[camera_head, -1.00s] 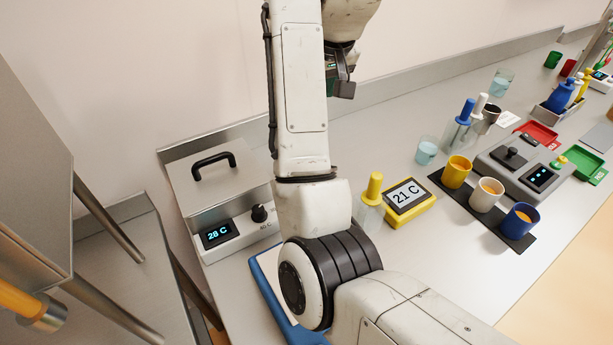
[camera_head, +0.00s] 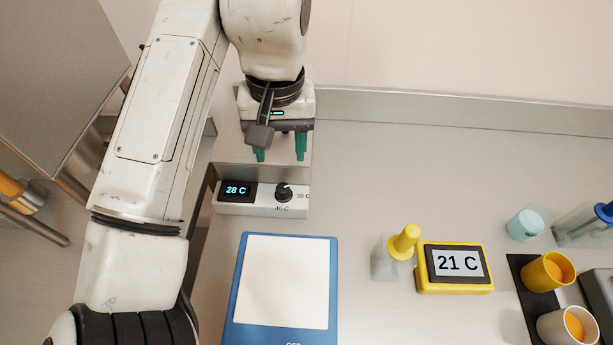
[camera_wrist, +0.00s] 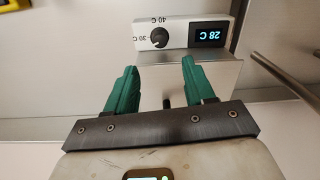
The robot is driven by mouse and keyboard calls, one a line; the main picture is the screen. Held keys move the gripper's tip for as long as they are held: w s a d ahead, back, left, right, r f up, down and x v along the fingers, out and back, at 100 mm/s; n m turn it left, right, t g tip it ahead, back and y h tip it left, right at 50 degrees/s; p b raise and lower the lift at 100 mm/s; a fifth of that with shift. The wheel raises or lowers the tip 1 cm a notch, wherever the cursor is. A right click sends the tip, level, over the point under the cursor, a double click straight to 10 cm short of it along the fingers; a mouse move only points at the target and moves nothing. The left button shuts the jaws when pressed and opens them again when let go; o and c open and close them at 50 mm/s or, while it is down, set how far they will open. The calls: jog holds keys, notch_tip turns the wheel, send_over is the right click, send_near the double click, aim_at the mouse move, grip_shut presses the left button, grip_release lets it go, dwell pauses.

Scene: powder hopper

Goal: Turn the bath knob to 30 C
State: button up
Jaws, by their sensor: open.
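The bath's front panel (camera_head: 258,204) is white, with a dark display (camera_head: 238,191) reading 28 C and a black knob (camera_head: 283,192) to its right. Labels 30 C and 40 C stand by the knob. In the wrist view the knob (camera_wrist: 160,38) and display (camera_wrist: 209,35) appear upside down, beyond the fingertips. My gripper (camera_head: 280,156) has green fingers pointing down, above and behind the panel in the head view. In the wrist view my gripper (camera_wrist: 156,72) is open and empty, its fingers apart and not on the knob.
A blue-framed white pad (camera_head: 285,282) lies in front of the bath. A yellow block (camera_head: 455,267) showing 21 C and a clear holder with a yellow-topped item (camera_head: 404,242) stand to the right. Cups stand farther right. The bench behind them is clear.

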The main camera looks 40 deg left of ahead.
aim_at(283, 187)
notch_tip(283, 187, down, 11)
jog(key=shift+s+a+r, duration=0.1)
jog(key=shift+r, duration=0.1)
dwell(0.4)
grip_shut()
jog(key=shift+r+m+p, duration=0.25)
jog(key=shift+m+p, duration=0.55)
jog(key=shift+m, duration=0.3)
jog(key=shift+f+m+p, duration=0.15)
jog(key=shift+m+p, duration=0.3)
jog(key=shift+m, duration=0.75)
grip_release()
